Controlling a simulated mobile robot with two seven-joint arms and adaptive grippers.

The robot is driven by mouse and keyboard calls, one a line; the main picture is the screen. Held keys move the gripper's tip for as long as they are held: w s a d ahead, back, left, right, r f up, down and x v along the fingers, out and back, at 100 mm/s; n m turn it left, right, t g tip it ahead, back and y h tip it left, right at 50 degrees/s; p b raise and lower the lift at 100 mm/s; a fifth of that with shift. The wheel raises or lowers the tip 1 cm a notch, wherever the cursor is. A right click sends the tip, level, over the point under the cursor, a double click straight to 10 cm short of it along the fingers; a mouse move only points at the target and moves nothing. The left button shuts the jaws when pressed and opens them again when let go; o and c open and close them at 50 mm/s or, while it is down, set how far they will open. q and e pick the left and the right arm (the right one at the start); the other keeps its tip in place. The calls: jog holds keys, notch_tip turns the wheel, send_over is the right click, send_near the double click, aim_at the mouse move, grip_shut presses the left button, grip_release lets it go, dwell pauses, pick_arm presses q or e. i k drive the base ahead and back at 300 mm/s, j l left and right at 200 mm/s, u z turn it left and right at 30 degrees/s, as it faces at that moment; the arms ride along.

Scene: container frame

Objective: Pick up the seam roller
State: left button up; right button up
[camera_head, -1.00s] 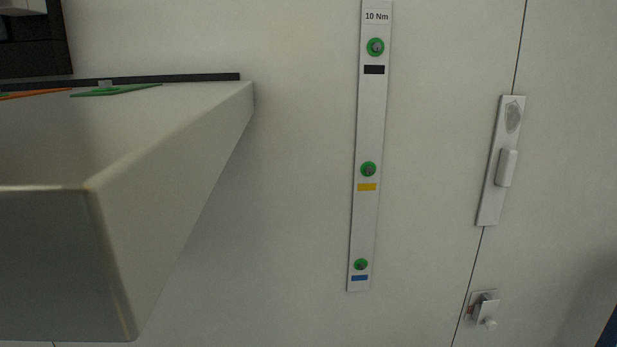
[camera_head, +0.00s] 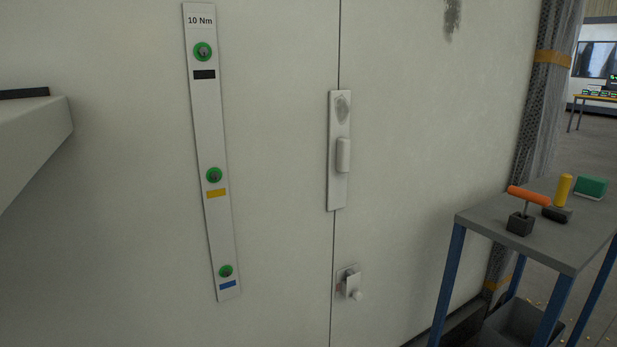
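On a grey-topped table (camera_head: 545,248) at the right stand several small tools. One has an orange handle (camera_head: 529,199) lying across a thin shaft that goes down to a black block (camera_head: 520,224). Behind it, a yellow handle (camera_head: 564,188) stands upright on a dark, rounded base (camera_head: 557,214). A green block (camera_head: 591,187) lies at the back right of the tabletop. I cannot tell for certain which of these is the seam roller. Neither of my grippers shows in the head view.
The table has blue legs (camera_head: 448,285) and a dark bin (camera_head: 507,330) below. A pale wall carries a "10 Nm" strip (camera_head: 219,235), a handle plate (camera_head: 338,190) and a latch (camera_head: 348,284). A white ledge (camera_head: 30,135) juts in at left. A mesh-wrapped post (camera_head: 538,110) stands behind the table.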

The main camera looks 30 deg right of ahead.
aim_at(557, 211)
jog(key=z, duration=2.1)
